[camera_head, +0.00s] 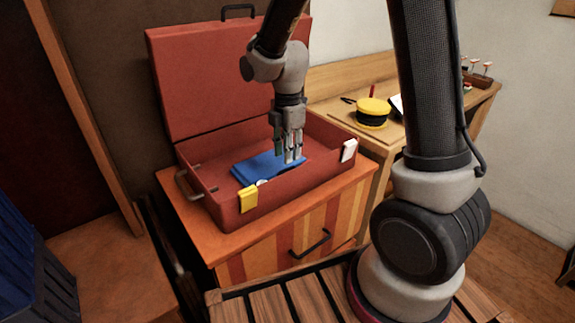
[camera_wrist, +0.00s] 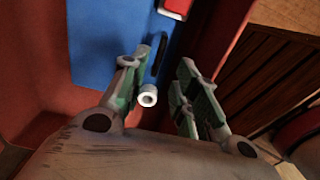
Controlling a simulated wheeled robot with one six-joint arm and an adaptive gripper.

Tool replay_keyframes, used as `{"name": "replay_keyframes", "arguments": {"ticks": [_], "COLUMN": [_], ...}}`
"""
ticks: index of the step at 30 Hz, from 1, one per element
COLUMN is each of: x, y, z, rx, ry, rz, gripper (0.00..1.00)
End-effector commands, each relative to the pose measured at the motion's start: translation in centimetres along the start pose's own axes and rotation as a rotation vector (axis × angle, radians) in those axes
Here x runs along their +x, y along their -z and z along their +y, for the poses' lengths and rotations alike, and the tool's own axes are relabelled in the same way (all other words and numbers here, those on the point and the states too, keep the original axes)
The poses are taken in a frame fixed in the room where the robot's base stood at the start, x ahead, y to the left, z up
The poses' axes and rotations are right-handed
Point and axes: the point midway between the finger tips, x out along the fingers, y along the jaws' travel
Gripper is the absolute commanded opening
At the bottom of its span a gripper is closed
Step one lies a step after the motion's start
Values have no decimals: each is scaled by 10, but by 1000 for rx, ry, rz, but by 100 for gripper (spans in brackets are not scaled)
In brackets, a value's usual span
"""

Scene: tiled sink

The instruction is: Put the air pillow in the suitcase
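The red suitcase (camera_head: 215,203) stands open on a wooden cabinet, its lid raised at the back. A flat blue item with a white nozzle-like part, which looks like the air pillow (camera_head: 258,167), lies inside on the suitcase floor. My gripper (camera_head: 290,158) points down over its right part, inside the suitcase walls. In the wrist view, my gripper's fingers (camera_wrist: 162,85) are spread apart above the blue surface (camera_wrist: 95,50). A small white cylinder (camera_wrist: 148,96) shows between them, close to the left finger. I cannot tell whether the fingertips touch the blue item.
A wooden desk behind on the right holds a yellow-and-black round object (camera_head: 373,112). A dark blue crate (camera_head: 35,250) stands at the left.

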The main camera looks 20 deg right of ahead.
Motion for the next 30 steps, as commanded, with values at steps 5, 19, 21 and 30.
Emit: {"name": "replay_keyframes", "arguments": {"ticks": [5,19,21,30], "x": [-33,-92,-117,-181], "y": [0,-21,-33,-61], "z": [1,-32,-58,-190], "rx": [0,288,498,1453], "ry": [-3,-66,-111,-289], "rz": [0,7,19,155], "gripper": [30,30,30,30]}}
